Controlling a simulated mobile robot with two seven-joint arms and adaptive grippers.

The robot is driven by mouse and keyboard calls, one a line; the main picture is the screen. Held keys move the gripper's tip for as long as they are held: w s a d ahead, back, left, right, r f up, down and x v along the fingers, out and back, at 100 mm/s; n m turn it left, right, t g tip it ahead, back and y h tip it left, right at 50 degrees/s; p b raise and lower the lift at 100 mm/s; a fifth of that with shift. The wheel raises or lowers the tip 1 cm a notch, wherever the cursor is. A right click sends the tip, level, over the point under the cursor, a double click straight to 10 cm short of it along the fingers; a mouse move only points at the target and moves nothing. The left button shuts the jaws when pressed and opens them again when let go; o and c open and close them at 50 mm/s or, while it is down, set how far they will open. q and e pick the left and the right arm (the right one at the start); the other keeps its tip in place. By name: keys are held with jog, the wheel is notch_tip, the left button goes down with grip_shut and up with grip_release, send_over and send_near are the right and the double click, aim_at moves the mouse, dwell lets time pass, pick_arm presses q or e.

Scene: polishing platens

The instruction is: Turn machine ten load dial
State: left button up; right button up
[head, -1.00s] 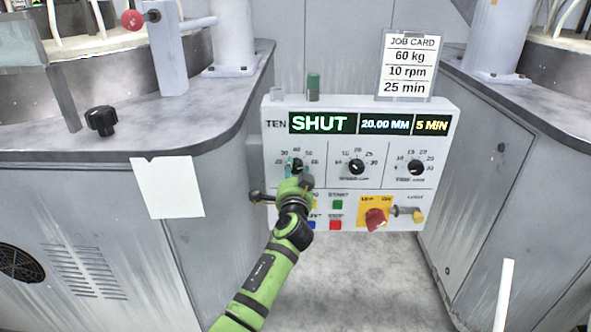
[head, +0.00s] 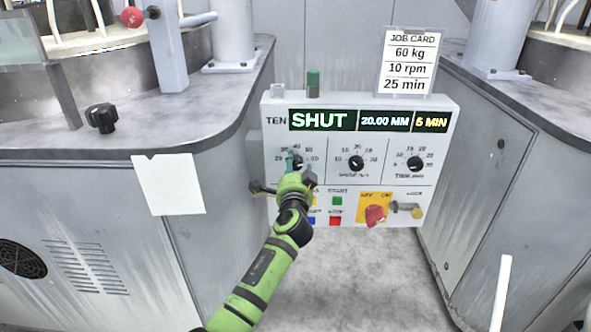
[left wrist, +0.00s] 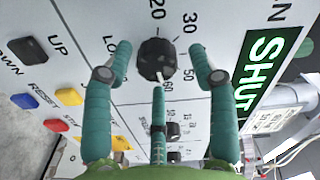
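The load dial (left wrist: 152,60) of machine ten is a black knob with a white mark, which points near the 60 on its scale. In the head view the load dial (head: 297,163) is the leftmost of three on the white panel (head: 275,140) marked TEN. My left gripper (left wrist: 160,56) is open, with a teal finger on each side of the dial and a third finger below it. Gaps show between the side fingers and the knob. In the head view the left gripper (head: 296,160) partly covers the dial. My right gripper is not in view.
The job card (head: 407,62) reads 60 kg, 10 rpm, 25 min. The display (head: 322,120) reads SHUT, 20.00 MM, 5 MIN. A red switch (head: 375,215) and coloured buttons sit below the dials. Grey cabinets (head: 505,150) flank the panel.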

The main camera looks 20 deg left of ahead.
pick_arm(q)
jog(key=shift+f, duration=0.15)
jog(key=shift+s+d, duration=0.1)
jog(key=shift+s, duration=0.2)
jog(key=v, duration=1.1)
jog(key=shift+s, duration=0.2)
